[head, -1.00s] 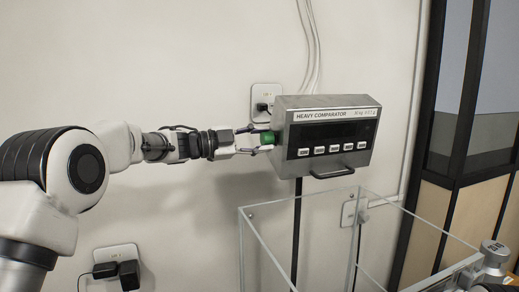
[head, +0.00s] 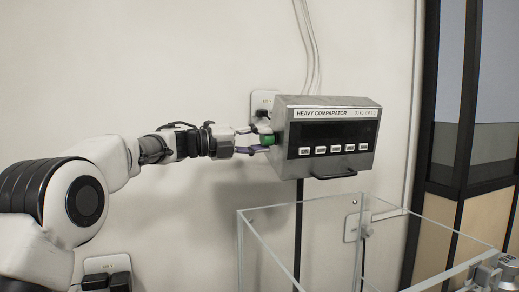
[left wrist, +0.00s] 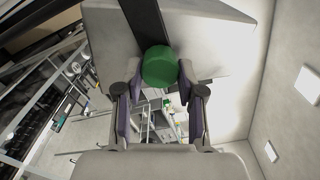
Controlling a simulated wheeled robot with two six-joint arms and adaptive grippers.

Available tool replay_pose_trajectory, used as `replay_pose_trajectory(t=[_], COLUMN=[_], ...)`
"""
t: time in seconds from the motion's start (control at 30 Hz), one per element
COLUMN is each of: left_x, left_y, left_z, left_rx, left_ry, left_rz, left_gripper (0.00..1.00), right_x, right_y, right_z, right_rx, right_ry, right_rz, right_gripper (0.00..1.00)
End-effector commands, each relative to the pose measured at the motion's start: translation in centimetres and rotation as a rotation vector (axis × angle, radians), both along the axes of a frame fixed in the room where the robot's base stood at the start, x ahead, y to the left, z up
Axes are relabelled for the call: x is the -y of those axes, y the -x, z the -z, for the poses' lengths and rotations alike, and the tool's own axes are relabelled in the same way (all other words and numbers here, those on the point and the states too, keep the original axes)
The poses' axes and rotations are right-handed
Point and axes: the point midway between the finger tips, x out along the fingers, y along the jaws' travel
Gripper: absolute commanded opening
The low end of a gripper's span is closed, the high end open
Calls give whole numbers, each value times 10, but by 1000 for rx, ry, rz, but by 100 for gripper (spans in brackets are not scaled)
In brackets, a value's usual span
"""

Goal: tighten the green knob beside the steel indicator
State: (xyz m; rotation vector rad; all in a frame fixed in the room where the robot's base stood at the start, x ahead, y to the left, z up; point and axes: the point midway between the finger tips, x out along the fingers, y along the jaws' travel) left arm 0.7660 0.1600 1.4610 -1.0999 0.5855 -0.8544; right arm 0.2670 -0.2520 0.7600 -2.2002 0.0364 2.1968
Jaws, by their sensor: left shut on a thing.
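The steel indicator (head: 330,140), a box labelled HEAVY COMPARATOR with a dark display and a row of buttons, stands on a dark post by the wall. The green knob (head: 267,140) sits on its left side. My left gripper (head: 262,140) comes in from the left with its fingers around the knob, shut on it. In the left wrist view the green knob (left wrist: 160,66) lies between the fingertips, with the indicator's grey housing (left wrist: 205,45) behind it.
A clear glass enclosure (head: 262,258) stands below and in front of the indicator. A wall socket (head: 263,103) with a plug is behind the knob, and cables run up the wall. Another socket (head: 108,265) with black adapters is low at left.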

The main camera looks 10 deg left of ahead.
Motion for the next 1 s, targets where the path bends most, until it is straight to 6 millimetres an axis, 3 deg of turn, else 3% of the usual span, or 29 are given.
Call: replay_pose_trajectory(t=[0.5,1.0], left_x=[-1,-1], left_y=[0,0], left_z=[-1,-3], left_rx=[355,458], left_ry=[-232,-301], left_rz=[-3,-6], left_gripper=[4,4], right_x=[0,0], right_y=[0,0], right_z=[32,37], right_rx=[0,0], right_ry=[0,0], right_rz=[0,0], right_gripper=[0,0])
